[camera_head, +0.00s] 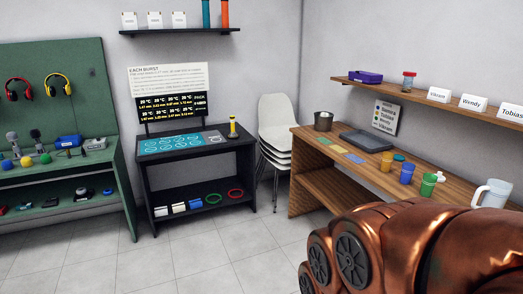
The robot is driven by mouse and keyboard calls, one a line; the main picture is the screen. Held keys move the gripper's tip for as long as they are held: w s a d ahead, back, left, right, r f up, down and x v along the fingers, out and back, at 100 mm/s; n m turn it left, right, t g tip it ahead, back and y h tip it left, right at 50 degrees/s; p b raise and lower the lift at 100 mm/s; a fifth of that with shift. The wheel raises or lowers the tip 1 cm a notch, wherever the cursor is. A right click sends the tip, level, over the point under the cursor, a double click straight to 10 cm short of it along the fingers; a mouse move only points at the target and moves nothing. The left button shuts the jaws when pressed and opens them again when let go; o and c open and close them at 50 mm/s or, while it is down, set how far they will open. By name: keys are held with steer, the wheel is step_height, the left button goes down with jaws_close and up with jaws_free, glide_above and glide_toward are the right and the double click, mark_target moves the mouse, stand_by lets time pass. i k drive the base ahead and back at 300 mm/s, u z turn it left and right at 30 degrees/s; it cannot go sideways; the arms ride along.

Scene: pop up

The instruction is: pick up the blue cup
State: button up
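The blue cup (407,172) stands upright on the wooden table (459,188) at the right. An orange-yellow cup (386,161) stands to its left and a green cup (428,185) to its right. A small teal round item (399,157) lies just behind, between the orange-yellow and blue cups. My copper-coloured arm fills the lower right, in front of the table and below the cups. The end of my arm with its fingers does not show.
A white pitcher (492,194) stands at the table's right end. A grey tray (366,141), flat coloured cards and a metal pot (323,121) lie further left. A wall shelf (440,98) hangs above. Stacked white chairs (277,130) fill the corner. The tiled floor (215,260) is clear.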

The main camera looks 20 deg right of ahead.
mark_target(408, 169)
steer(key=u, duration=0.3)
steer(key=i, duration=1.7)
steer(key=z, duration=0.6)
steer(key=i, duration=1.3)
steer(key=z, duration=1.4)
steer(key=i, duration=0.55)
steer(key=z, duration=0.4)
